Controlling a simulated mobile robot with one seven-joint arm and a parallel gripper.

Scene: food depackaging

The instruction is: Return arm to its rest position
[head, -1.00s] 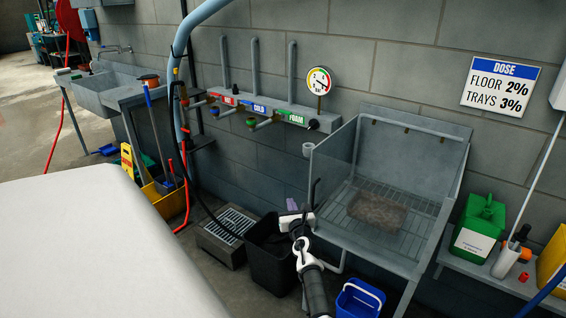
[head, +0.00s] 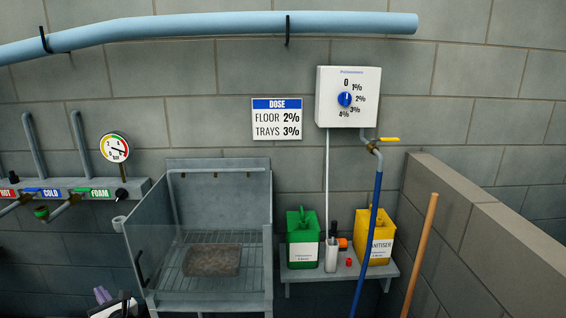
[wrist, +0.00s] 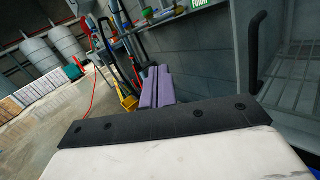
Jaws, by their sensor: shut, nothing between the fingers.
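My gripper (head: 102,294) shows at the bottom left edge of the head view, with small purple fingertips and only a little of the white and black arm end behind them. In the wrist view my gripper (wrist: 157,86) has its two purple fingers side by side, closed together with nothing between them. The gripper is left of and in front of the steel wash sink (head: 213,284), apart from it. Most of my arm is outside the head view.
A brown mat-like block (head: 212,261) lies on the sink's rack. Right of it a shelf (head: 300,275) holds a green container (head: 302,232) and a yellow one (head: 380,229). A blue hose (head: 369,240), a wooden pole (head: 419,255) and a low block wall (head: 480,230) stand further right.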

